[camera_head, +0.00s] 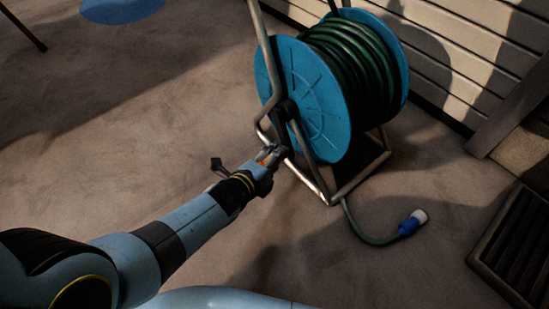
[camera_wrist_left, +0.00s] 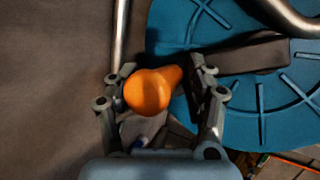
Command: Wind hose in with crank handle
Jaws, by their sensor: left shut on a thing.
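The hose reel (camera_head: 315,95) has blue side discs and a metal frame, with dark green hose (camera_head: 350,60) wound on its drum. My left gripper (camera_head: 270,154) is at the near side of the reel, low beside the frame. In the left wrist view, the left gripper (camera_wrist_left: 160,95) is shut on the orange crank handle (camera_wrist_left: 148,92), which lies between its fingers. A dark crank arm (camera_wrist_left: 245,52) runs from near the handle across the blue disc (camera_wrist_left: 270,95). The hose's free end, with a blue and white connector (camera_head: 412,222), lies on the floor. My right gripper is not in view.
The concrete floor (camera_head: 130,150) is open to the left of the reel. A slatted wall (camera_head: 465,50) stands behind the reel. A dark floor grate (camera_head: 515,245) is at the lower right. A blue round thing (camera_head: 120,8) lies at the top left.

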